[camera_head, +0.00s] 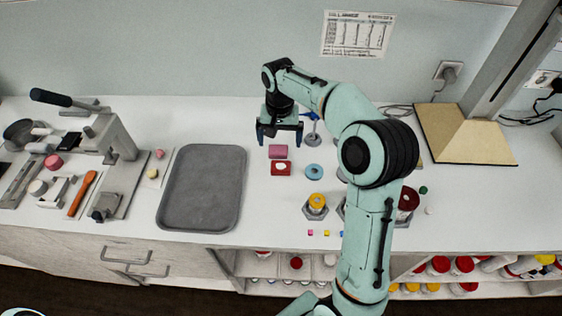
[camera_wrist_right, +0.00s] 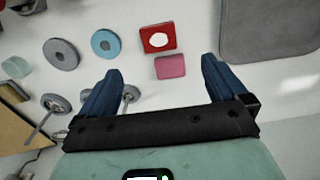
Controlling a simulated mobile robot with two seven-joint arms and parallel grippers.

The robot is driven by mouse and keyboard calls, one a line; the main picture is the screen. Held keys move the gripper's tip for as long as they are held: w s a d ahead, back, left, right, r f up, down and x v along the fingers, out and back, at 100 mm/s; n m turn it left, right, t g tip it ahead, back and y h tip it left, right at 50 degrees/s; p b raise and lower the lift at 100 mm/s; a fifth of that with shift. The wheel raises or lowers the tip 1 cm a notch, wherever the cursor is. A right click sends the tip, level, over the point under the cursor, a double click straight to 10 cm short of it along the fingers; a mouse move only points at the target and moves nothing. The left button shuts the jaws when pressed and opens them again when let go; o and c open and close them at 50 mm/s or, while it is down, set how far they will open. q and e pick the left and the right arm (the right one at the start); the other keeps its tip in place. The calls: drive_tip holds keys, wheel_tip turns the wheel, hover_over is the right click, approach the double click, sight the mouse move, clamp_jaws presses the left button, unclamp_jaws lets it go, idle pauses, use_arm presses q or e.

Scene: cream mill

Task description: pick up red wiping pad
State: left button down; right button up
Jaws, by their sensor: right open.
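A red pad (camera_head: 281,173) with a white round patch lies flat on the white counter, right of the grey tray. It also shows in the right wrist view (camera_wrist_right: 149,46). A pink block (camera_head: 278,151) lies just behind it, close to it or touching; the right wrist view shows it between the red pad and my gripper (camera_wrist_right: 170,67). My right gripper (camera_head: 279,138) is open and empty above the counter, just behind the pink block. In the right wrist view its blue fingers (camera_wrist_right: 160,75) stand wide apart. My left gripper is out of view.
A grey tray (camera_head: 203,185) lies to the left. A blue ring (camera_head: 314,171) and a grey disc (camera_head: 312,141) lie to the right. A yellow piece (camera_head: 317,201) sits in a holder in front. A lever press (camera_head: 118,140) stands further left, a beige hood (camera_head: 465,135) back right.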

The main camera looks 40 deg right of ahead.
hover_over(280, 167)
drive_tip(key=f, duration=0.6)
drive_tip(key=shift+s+f, duration=0.1)
drive_tip(key=shift+s, duration=0.15)
drive_tip(key=shift+w+f, duration=0.15)
drive_tip(key=shift+f, duration=2.85)
drive_tip(key=c, duration=1.1)
